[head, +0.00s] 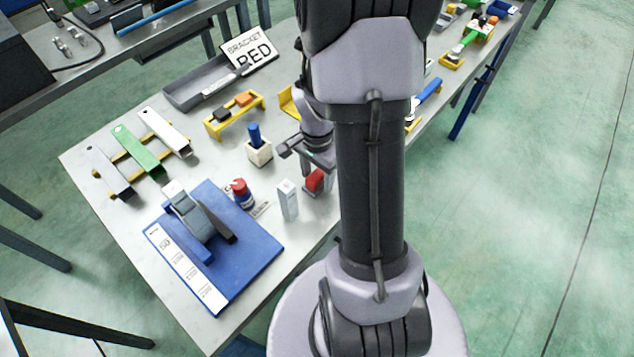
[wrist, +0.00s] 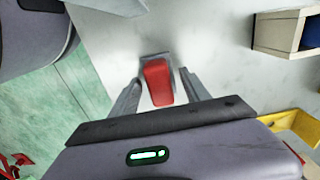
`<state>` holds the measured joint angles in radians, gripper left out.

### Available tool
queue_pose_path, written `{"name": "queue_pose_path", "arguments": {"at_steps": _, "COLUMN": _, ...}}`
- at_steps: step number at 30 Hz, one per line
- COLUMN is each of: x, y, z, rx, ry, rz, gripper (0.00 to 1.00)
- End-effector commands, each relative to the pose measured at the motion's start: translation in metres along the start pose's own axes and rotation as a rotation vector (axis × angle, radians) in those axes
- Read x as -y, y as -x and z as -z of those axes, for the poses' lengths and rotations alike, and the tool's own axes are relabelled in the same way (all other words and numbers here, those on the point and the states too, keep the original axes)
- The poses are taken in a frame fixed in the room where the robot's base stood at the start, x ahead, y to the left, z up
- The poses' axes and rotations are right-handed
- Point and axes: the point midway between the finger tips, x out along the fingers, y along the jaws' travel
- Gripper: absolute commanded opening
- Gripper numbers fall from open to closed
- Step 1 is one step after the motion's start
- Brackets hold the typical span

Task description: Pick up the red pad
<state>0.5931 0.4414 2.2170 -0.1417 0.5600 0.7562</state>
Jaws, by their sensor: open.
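The red pad (head: 315,181) lies near the front edge of the table, just below my gripper in the head view. In the wrist view the red pad (wrist: 158,82) rests on a grey base and lies between my two fingers. My gripper (wrist: 158,85) is open, with one finger on each side of the pad and visible gaps to it. In the head view my gripper (head: 305,157) is partly hidden by my arm. I cannot tell how far above the pad the fingertips are.
A white upright block (head: 287,200) stands left of the pad. A red and blue bottle (head: 241,193), a blue board (head: 235,262) and a cream block with a blue peg (head: 258,150) are nearby. A yellow stand (head: 235,113) is farther back. The table edge is close.

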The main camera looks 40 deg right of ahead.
Motion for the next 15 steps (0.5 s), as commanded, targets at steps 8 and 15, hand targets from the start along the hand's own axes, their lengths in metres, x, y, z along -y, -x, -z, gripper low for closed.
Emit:
{"name": "queue_pose_path", "arguments": {"at_steps": 8, "x": 0.0001, "y": 0.0017, "z": 0.0, "rx": 0.0, "ry": 0.001, "rz": 0.0, "gripper": 0.27}}
{"name": "queue_pose_path", "arguments": {"at_steps": 15, "x": 0.0002, "y": 0.0018, "z": 0.0, "rx": 0.0, "ry": 0.001, "rz": 0.0, "gripper": 0.0}}
